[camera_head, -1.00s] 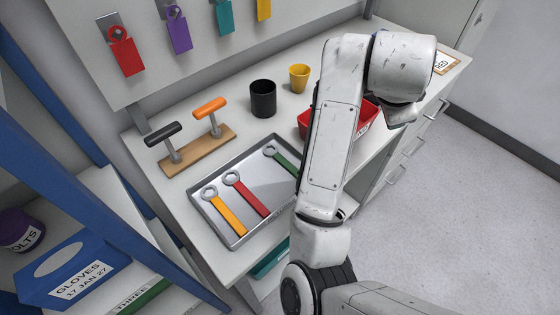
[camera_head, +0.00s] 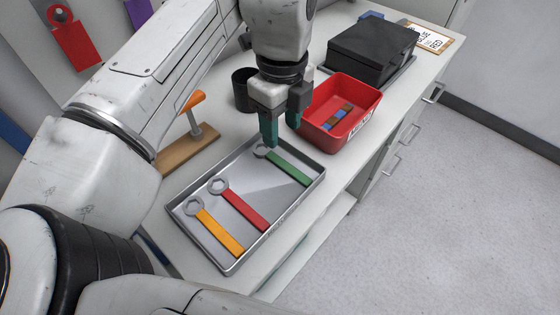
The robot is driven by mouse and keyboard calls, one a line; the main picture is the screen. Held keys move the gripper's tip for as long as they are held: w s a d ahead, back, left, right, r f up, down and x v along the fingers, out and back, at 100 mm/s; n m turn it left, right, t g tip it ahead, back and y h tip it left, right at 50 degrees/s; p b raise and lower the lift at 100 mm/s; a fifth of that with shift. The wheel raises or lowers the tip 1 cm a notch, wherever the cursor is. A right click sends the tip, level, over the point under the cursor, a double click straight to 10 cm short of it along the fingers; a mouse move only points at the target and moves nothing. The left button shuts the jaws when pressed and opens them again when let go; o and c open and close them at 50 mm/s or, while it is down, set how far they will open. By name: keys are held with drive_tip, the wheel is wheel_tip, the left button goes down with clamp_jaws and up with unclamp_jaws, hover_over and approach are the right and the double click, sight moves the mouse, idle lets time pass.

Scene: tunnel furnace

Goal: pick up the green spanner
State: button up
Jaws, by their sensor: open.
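The green spanner (camera_head: 289,167) lies in the grey metal tray (camera_head: 203,256), at the tray's far right side. Its ring end points up and left, toward my gripper. My gripper (camera_head: 282,132) is open and empty. It points down above the tray's far edge, close to the spanner's ring end in the picture. The height of the fingertips above the spanner is hard to tell. A red spanner (camera_head: 245,207) and a yellow spanner (camera_head: 219,231) lie beside the green one in the same tray.
A red bin (camera_head: 364,100) with a few small blocks stands right of my gripper. Behind it is a black box (camera_head: 371,50). A black cup (camera_head: 242,92) and a wooden stand (camera_head: 185,150) with an orange handle are to the left. A clipboard (camera_head: 435,38) lies at the far right.

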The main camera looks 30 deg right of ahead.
sight(281, 162)
wheel_tip(281, 162, down, 8)
drive_tip(key=shift+s+a+f, duration=0.1)
drive_tip(key=shift+s+f, duration=0.05)
drive_tip(key=shift+f, duration=0.05)
idle(0.3)
drive_tip(key=shift+c, duration=0.2)
clamp_jaws()
